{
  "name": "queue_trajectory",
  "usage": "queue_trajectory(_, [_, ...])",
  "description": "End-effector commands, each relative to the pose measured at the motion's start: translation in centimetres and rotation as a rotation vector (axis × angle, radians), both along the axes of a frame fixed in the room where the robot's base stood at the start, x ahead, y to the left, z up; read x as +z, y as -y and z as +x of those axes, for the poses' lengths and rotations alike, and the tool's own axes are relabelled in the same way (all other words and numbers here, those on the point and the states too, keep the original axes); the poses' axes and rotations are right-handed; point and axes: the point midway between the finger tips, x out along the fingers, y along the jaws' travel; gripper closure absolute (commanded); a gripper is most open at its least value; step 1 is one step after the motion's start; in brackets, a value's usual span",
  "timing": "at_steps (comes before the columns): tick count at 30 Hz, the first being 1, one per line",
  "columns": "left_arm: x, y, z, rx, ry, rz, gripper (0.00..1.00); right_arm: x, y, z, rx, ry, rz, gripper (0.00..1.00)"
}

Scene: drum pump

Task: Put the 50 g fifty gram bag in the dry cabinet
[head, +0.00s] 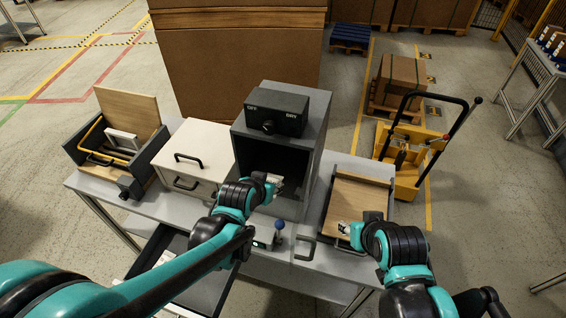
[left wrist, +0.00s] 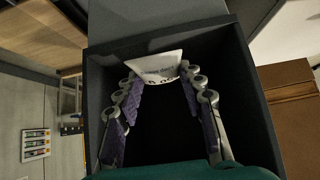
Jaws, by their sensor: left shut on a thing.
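The dry cabinet (head: 317,135) is a grey box with an open dark front, standing on the table with a black unit marked DRY on top. My left gripper (head: 273,182) is at its opening. In the left wrist view the gripper (left wrist: 160,84) is shut on a small white bag (left wrist: 158,66) with dark print, held between the purple-padded fingertips. The print is too small to read for certain. The cabinet's dark walls (left wrist: 97,70) surround the bag and fingers in that view. My right gripper (head: 346,229) is over the front of a wooden-floored tray; its fingers are too small to judge.
A white box with black handles (head: 192,155) stands left of the cabinet. An open case with a wooden lid (head: 128,112) is at the far left. The wooden tray (head: 358,195) is right of the cabinet. A blue-knobbed device (head: 279,226) stands in front. A dark drawer (head: 208,290) is open below.

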Motion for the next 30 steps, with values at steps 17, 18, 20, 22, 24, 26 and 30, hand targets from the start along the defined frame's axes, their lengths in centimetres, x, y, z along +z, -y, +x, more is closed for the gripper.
queue_trajectory(17, [0.0, 3.4, 10.5, 0.001, 0.000, 0.000, 0.85, -1.8, 0.0, 0.0, 0.000, 0.000, 0.000, 0.60])
queue_trajectory(18, [-0.1, 3.5, 10.8, 0.001, 0.000, 0.000, 0.85, -1.8, 0.0, 0.0, 0.000, 0.000, 0.000, 0.60])
queue_trajectory(20, [-0.1, 3.7, 11.5, 0.001, 0.000, 0.000, 0.85, -2.0, 0.0, 0.0, 0.000, 0.000, 0.000, 0.60])
queue_trajectory(22, [-1.3, 3.8, 11.8, 0.001, -0.001, 0.000, 0.85, -2.6, 0.0, 0.0, 0.000, 0.000, 0.000, 0.60])
queue_trajectory(24, [-2.6, 3.7, 11.7, 0.001, 0.000, 0.000, 0.85, -3.2, 0.0, 0.0, 0.000, 0.000, 0.000, 0.60])
queue_trajectory(26, [-3.4, 3.7, 11.7, 0.001, 0.000, 0.000, 0.85, -3.6, 0.0, 0.0, 0.000, 0.000, 0.000, 0.60])
queue_trajectory(30, [-3.6, 3.7, 11.7, 0.001, 0.000, 0.000, 0.85, -3.5, 0.0, 0.0, 0.000, 0.000, 0.000, 0.60])
